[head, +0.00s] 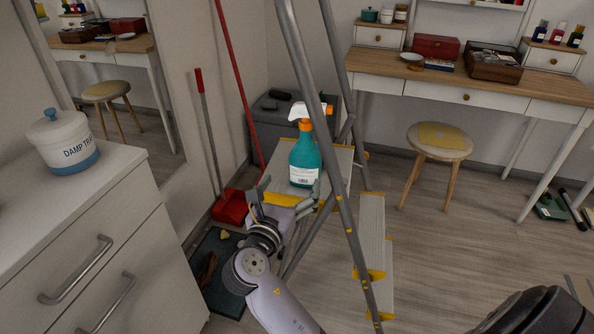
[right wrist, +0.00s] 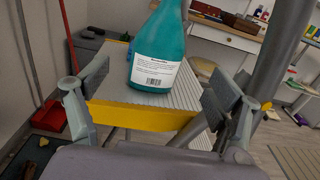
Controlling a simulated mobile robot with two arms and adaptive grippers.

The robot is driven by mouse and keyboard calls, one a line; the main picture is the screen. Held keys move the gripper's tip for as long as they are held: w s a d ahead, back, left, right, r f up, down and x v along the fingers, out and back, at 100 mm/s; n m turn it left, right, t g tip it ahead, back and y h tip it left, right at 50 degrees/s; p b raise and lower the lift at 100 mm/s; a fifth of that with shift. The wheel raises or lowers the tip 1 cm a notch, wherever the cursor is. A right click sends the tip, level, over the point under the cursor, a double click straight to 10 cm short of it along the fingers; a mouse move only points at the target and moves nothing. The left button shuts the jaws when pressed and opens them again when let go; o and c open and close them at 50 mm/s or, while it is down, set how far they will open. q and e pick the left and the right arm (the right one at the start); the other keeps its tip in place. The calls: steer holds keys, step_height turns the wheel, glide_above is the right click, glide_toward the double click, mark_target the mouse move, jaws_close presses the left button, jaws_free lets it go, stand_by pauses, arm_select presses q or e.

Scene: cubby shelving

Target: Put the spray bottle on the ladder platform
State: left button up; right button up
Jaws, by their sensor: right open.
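The teal spray bottle (head: 304,158) with a white and orange trigger head stands upright on the ladder platform (head: 338,162), a grey ribbed step with yellow edging. In the right wrist view the bottle (right wrist: 159,48) stands on the platform (right wrist: 184,93), its top cut off by the frame. My right gripper (head: 287,194) is in front of the platform. In the right wrist view its fingers (right wrist: 151,92) are wide apart and empty, with the bottle beyond them and apart from them. My left gripper is not seen.
The ladder's grey rails (head: 345,185) rise close beside the bottle and my arm. A white dresser (head: 90,210) with a damp trap jar (head: 63,143) is at left. A red dustpan (head: 230,208) stands behind my arm. A desk (head: 455,84) and stool (head: 440,141) are at the back right.

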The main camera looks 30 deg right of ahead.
steer(key=s+f+m+g+y, duration=0.2)
steer(key=s+f+m+y, duration=0.3)
steer(key=f, duration=0.4)
steer(key=s+f+m+g+y, duration=0.2)
steer(key=s+f+m, duration=0.45)
steer(key=f, duration=0.25)
steer(key=s+a+f+m+g+y, duration=0.2)
steer(key=s+a+f+m+y, duration=0.1)
steer(key=s+m, duration=0.3)
steer(key=s+a+f+m+g+y, duration=0.2)
steer(key=s+a+f+m+y, duration=0.2)
steer(key=s, duration=0.4)
steer(key=a+m, duration=0.1)
steer(key=m, duration=0.1)
steer(key=shift+s+a+m, duration=0.15)
steer(key=shift+m, duration=0.2)
steer(key=shift+f, duration=0.1)
